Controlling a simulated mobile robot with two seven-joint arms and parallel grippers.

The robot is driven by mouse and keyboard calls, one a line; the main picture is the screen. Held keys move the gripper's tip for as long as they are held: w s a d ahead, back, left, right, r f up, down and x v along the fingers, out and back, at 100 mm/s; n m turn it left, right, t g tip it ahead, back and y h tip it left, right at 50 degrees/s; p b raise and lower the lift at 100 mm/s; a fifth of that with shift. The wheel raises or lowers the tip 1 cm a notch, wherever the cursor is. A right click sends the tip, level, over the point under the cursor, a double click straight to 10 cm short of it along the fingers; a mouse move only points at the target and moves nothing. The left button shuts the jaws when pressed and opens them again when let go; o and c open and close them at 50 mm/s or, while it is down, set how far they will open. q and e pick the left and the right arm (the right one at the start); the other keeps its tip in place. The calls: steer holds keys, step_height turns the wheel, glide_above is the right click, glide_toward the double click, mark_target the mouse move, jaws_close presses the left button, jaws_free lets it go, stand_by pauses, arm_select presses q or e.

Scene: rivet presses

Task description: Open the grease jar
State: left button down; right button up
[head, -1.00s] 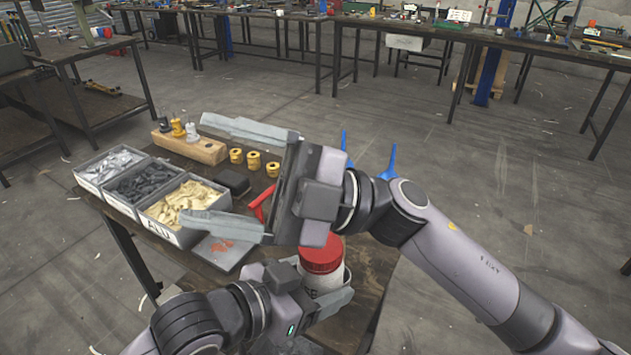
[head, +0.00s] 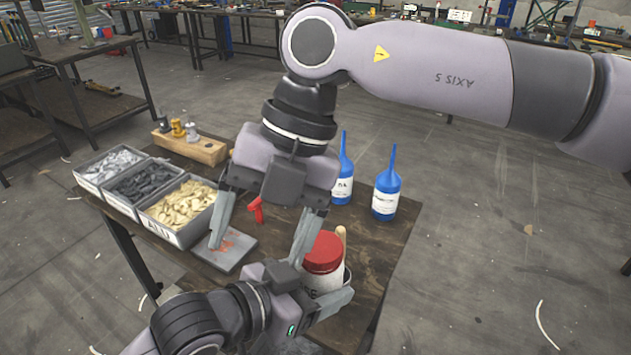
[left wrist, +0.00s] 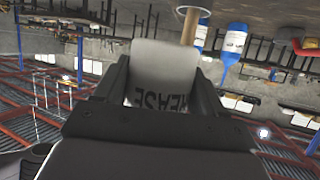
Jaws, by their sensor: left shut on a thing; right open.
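The white grease jar (head: 322,282) with a red lid (head: 323,252) stands near the front of the bench. My left gripper (head: 322,297) is shut around the jar's body, below the lid. In the left wrist view the jar (left wrist: 165,65) sits between the fingers, its lettering upside down; the lid is not visible there. My right gripper (head: 259,250) is open and empty, fingers pointing down, just left of the jar. Its right finger is close to the lid in the picture; I cannot tell whether they touch.
Two blue bottles (head: 385,187) stand behind the jar, with a wooden handle (head: 341,233) right beside it. Bins of parts (head: 180,238) stand at the left, with a wooden block (head: 192,150) behind. A grey plate (head: 232,262) and a red object (head: 256,208) lie near my right gripper.

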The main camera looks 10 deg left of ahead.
mark_target(316, 244)
steer(key=w+d+r+t+h, duration=0.1)
steer(key=w+d+m+t+h, duration=0.1)
steer(key=w+d, duration=0.1)
steer(key=w+d+r+t+h, duration=0.1)
steer(key=w, duration=0.1)
steer(key=shift+d+r+m, duration=0.3)
steer(key=shift+r+m, duration=0.05)
steer(key=shift+m, duration=0.05)
steer(key=shift+w+d+f, duration=0.1)
steer(key=shift+w+f, duration=0.05)
step_height(316, 244, down, 8)
steer(key=shift+r, duration=0.25)
steer(key=c, duration=1.1)
steer(key=o, duration=1.2)
steer(key=shift+r, duration=0.1)
